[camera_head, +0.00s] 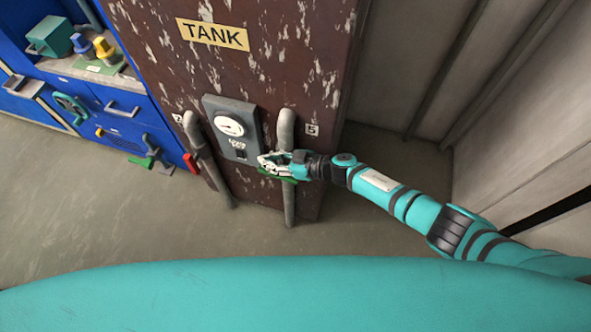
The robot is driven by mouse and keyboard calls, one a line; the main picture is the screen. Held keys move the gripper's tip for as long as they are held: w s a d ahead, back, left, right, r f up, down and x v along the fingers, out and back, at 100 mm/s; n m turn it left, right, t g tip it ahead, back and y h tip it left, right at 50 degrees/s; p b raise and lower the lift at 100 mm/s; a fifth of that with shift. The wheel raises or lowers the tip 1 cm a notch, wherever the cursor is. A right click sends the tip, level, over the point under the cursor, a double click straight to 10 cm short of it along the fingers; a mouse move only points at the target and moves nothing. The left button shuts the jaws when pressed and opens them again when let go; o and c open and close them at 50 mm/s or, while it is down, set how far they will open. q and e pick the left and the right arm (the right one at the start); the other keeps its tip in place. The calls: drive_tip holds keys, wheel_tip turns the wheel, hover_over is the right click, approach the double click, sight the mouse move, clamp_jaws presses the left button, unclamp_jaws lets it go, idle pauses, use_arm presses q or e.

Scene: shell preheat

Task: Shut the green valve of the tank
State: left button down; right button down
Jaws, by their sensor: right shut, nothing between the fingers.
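The tank (163,52) is a tall brown panel with chipped paint and a yellow TANK sign (212,34). The green valve (289,180) sits on the right grey pipe (287,130), below the label 5. Only a green edge of it shows, under my right gripper, so its angle cannot be made out. My right gripper (264,163) is at the valve, just above and in front of it, with its fingers shut and nothing held. Whether it touches the valve cannot be told. My left gripper is not in view.
A grey gauge box (231,128) is close left of my right gripper. A left pipe (205,160) has a red handle (191,164). A blue cabinet (115,125) with valve handles stands at the left. A pale wall (535,110) bounds the right. The floor in front is clear.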

idle(0.3)
drive_tip(key=r+p, duration=0.3)
drive_tip(key=d+r+p, duration=0.1)
drive_tip(key=r+p, duration=0.1)
drive_tip(key=shift+s, duration=0.1)
drive_tip(key=s+d+r, duration=0.2)
drive_tip(key=d+r, duration=0.3)
drive_tip(key=d, duration=0.2)
drive_tip(key=shift+s+p, duration=0.25)
drive_tip(key=shift+p, duration=0.1)
